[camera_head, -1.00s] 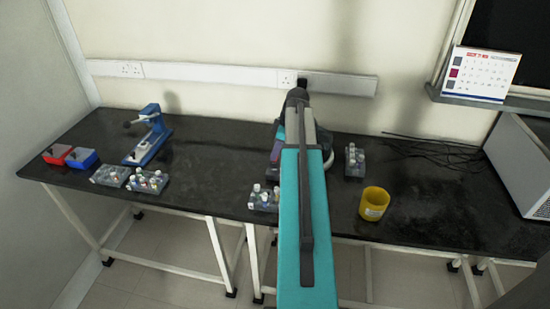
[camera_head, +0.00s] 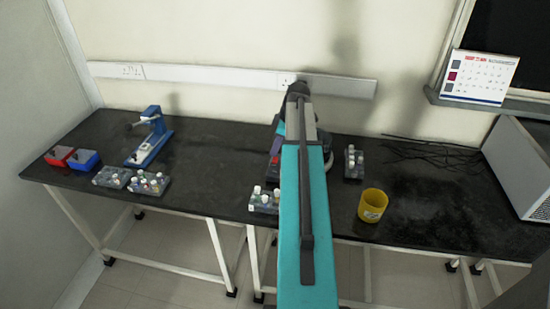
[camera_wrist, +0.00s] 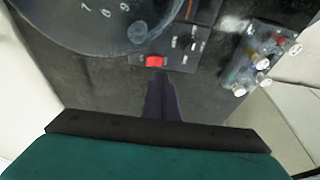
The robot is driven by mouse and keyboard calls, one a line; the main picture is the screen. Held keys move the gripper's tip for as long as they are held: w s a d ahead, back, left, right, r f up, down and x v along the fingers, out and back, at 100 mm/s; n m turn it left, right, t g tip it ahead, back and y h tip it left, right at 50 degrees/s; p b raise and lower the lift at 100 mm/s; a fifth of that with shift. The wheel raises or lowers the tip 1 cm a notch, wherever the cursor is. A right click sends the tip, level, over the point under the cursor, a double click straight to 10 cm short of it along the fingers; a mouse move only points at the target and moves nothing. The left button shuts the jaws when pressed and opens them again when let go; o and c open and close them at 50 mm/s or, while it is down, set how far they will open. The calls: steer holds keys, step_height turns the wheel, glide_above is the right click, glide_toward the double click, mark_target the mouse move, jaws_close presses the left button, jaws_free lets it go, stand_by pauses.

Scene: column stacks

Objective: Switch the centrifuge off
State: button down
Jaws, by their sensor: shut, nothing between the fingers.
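The centrifuge (camera_wrist: 85,25) fills the upper left of the wrist view, with a dark round lid carrying numbers. Beside the lid is its dark control panel (camera_wrist: 185,45) with small pale markings. A red switch (camera_wrist: 156,61) sits at the panel's near edge. My gripper (camera_wrist: 157,77) is shut and empty, its fingertips just below the red switch in the picture. I cannot tell whether they touch it or which way the switch is set. In the head view the centrifuge (camera_head: 273,168) stands on the bench, mostly hidden behind my arm, and my gripper is hidden.
A tube rack (camera_wrist: 255,55) stands right of the panel; it also shows in the head view (camera_head: 263,203). Another rack (camera_head: 354,163) and a yellow pot (camera_head: 373,205) are right of my arm. The black bench (camera_head: 215,165) is clear between the centrifuge and the blue device (camera_head: 150,137).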

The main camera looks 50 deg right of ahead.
steer(key=shift+r+p, duration=0.4)
steer(key=shift+r, duration=0.5)
